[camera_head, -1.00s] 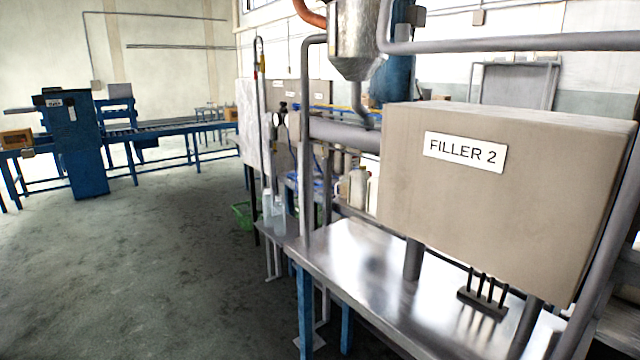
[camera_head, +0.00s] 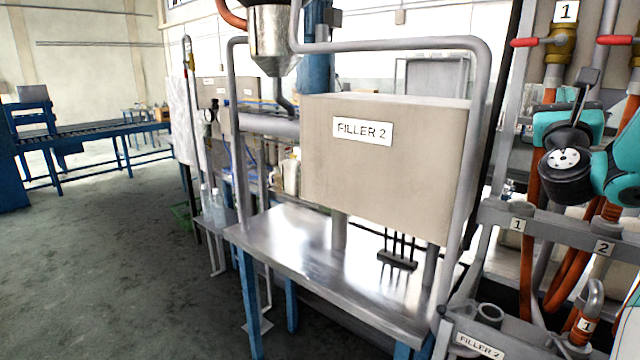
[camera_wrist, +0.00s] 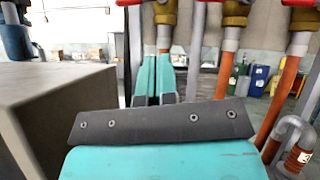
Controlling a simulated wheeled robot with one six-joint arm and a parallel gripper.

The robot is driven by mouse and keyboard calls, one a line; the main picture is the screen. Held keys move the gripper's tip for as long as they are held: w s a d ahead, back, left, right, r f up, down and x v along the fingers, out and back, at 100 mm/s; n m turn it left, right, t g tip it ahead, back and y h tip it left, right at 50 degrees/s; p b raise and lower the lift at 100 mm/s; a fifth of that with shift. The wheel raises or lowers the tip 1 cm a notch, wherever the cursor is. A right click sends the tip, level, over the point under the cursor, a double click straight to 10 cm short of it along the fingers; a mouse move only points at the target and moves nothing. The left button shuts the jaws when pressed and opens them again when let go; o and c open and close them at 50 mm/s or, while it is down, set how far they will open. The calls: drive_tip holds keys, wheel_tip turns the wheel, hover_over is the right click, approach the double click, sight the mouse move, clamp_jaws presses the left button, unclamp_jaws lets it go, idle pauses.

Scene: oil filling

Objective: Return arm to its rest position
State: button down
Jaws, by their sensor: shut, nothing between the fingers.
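My gripper (camera_wrist: 157,66) shows in the wrist view as two teal fingers side by side, shut and empty, beyond a dark bar with screws and a teal body. In the head view my teal and black arm (camera_head: 570,120) is folded at the right, in front of the orange hoses. The gripper's fingertips are hard to make out there. In the wrist view the fingers point toward brass valves (camera_wrist: 235,14) and orange pipes. I cannot tell the distance between them.
The beige FILLER 2 box (camera_head: 390,165) stands over a steel table (camera_head: 300,235). Brass valves with red handles (camera_head: 560,43) and a grey hose rack (camera_head: 560,228) are at the right. The box's side (camera_wrist: 55,105) fills the wrist view's left. Open floor (camera_head: 100,250) lies at the left.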

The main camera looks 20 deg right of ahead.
drive_tip(key=w+a+f+n+t+y, duration=0.2)
drive_tip(key=w+a+n+t+y, duration=0.55)
drive_tip(key=a+n+y, duration=0.7)
drive_tip(key=w+a+f+n+g+y, duration=0.1)
drive_tip(key=a+f+n+g+y, duration=0.2)
drive_tip(key=a+n+y, duration=0.35)
drive_tip(key=w+a+f+n+g+y, duration=0.2)
drive_tip(key=a+f+n+g+y, duration=0.1)
drive_tip(key=a+n, duration=0.55)
drive_tip(key=s+a+f+n+g+y, duration=0.1)
drive_tip(key=s+a+f+n+g, duration=0.15)
drive_tip(key=a, duration=0.35)
drive_tip(key=s+a+f+n+g+y, duration=0.2)
drive_tip(key=s+a+n+g, duration=0.15)
drive_tip(key=a, duration=0.25)
drive_tip(key=s+a+f+n+g+h, duration=0.1)
drive_tip(key=s+a+f+n+g, duration=0.1)
drive_tip(key=s+f+n+g, duration=0.2)
drive_tip(key=s+a+f+n+g+h, duration=0.2)
drive_tip(key=s+n+g, duration=0.5)
drive_tip(key=s+n, duration=0.4)
drive_tip(key=s+a+f, duration=0.1)
drive_tip(key=s+f, duration=0.1)
drive_tip(key=s, duration=0.2)
drive_tip(key=shift+f+h, duration=0.3)
drive_tip(key=shift+f, duration=0.05)
drive_tip(key=shift+s, duration=0.1)
